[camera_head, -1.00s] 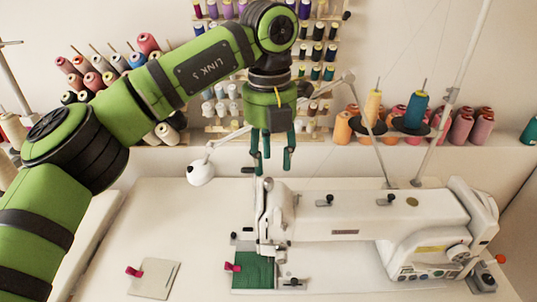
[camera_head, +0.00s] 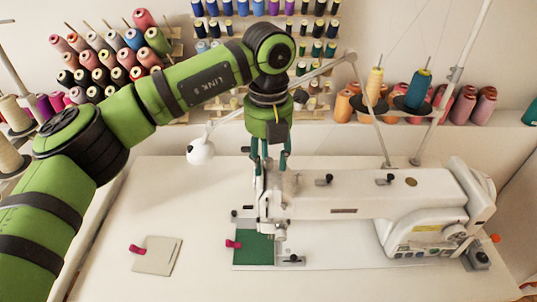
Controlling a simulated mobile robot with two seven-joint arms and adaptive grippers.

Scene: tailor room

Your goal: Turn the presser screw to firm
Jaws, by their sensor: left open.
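The white sewing machine (camera_head: 345,200) stands on the white table, with its needle head (camera_head: 275,205) at its left end. My left gripper (camera_head: 271,164) points down over the top of this head, with its dark green fingers apart. The fingers are on either side of the top of the head, where the presser screw would be. The screw itself is too small and too hidden to make out, and I cannot tell whether the fingers touch anything. A green cloth (camera_head: 254,248) lies under the needle area. My right gripper is not in view.
A small white lamp (camera_head: 201,152) hangs left of the head. A beige cloth piece (camera_head: 158,256) with a pink clip lies on the table's left. Thread spools (camera_head: 375,85) stand on a holder behind the machine, with racks of spools on the wall. The table's left side is mostly clear.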

